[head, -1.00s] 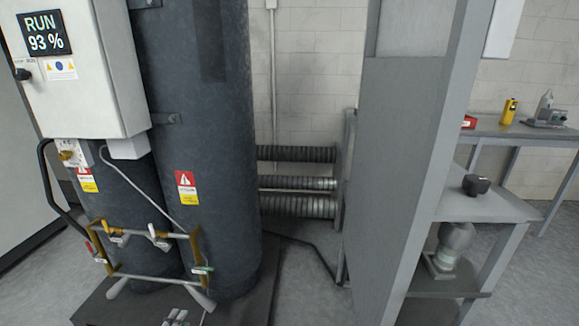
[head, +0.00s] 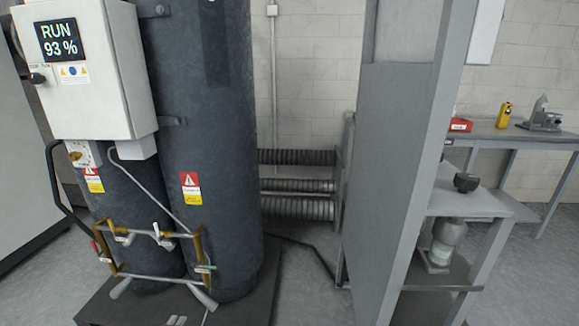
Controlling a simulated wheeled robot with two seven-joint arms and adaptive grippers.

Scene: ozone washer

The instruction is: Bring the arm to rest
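Two small pale grey tips (head: 176,321) show at the bottom edge of the head view, in front of the dark base of the tanks. They look like the fingertips of one of my grippers, probably the left. The rest is cut off by the frame, so I cannot tell whether it is open or shut. They appear apart from the pipework above. No right gripper or arm shows.
Two dark tanks (head: 215,130) stand on a dark base (head: 245,300) at left. A white control box (head: 85,95) reads RUN 93 %. A brass-and-steel valve frame (head: 155,275) juts out in front. A tall grey panel (head: 395,170) and a shelf (head: 470,203) stand at right.

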